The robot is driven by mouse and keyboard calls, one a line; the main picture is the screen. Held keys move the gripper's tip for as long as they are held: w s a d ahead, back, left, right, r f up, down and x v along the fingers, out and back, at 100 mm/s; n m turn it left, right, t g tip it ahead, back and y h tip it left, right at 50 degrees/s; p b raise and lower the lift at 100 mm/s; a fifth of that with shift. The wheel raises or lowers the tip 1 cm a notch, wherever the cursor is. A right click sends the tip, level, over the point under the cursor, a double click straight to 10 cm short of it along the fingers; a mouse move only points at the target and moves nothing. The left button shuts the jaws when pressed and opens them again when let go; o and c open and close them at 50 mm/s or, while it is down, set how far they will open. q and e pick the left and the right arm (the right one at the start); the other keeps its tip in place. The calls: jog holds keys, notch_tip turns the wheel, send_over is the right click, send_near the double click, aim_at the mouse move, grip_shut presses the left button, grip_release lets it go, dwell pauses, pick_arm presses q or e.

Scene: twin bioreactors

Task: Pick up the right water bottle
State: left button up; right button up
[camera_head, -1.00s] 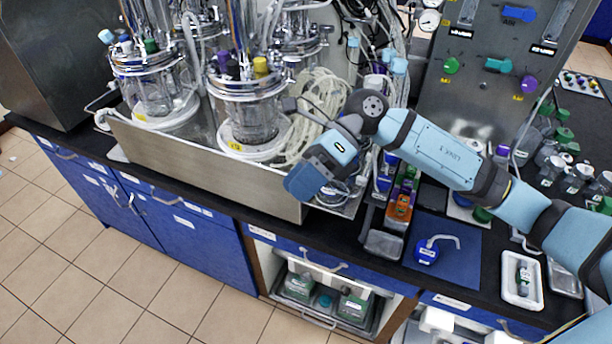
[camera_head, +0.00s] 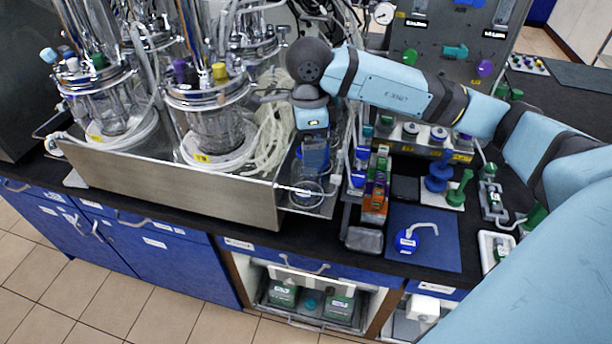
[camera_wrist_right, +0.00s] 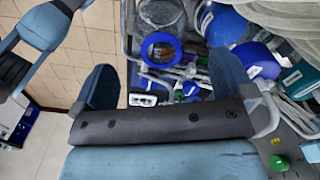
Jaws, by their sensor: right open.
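My right gripper (camera_head: 314,158) points down at the right end of the steel bioreactor tray in the head view. In the right wrist view its two fingers (camera_wrist_right: 166,68) are wide apart with nothing gripped. A clear bottle with a blue ring (camera_wrist_right: 161,48) stands beyond the gap between the fingers; it seems to be a water bottle. In the head view its clear lower part (camera_head: 307,190) shows just under the gripper, the rest mostly hidden by it. A second blue-topped container (camera_wrist_right: 226,26) stands to its right in the wrist view. My left gripper is not in view.
Bioreactor vessels (camera_head: 215,125) stand in the steel tray (camera_head: 180,193), with pale coiled tubing (camera_head: 268,140) close left of my gripper. An orange-fronted rack (camera_head: 374,197) stands to the right. A blue wash bottle (camera_head: 406,240) sits on a blue mat (camera_head: 440,237).

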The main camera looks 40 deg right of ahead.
aim_at(306, 174)
jog(key=shift+w+a+f+p, duration=0.1)
jog(key=shift+f+p, duration=0.3)
jog(key=shift+f, duration=1.1)
jog(key=shift+w+a+f+p, duration=0.1)
jog(key=shift+f+p, duration=0.25)
jog(key=shift+f, duration=1.15)
jog(key=c, duration=1.3)
jog(key=shift+r, duration=0.15)
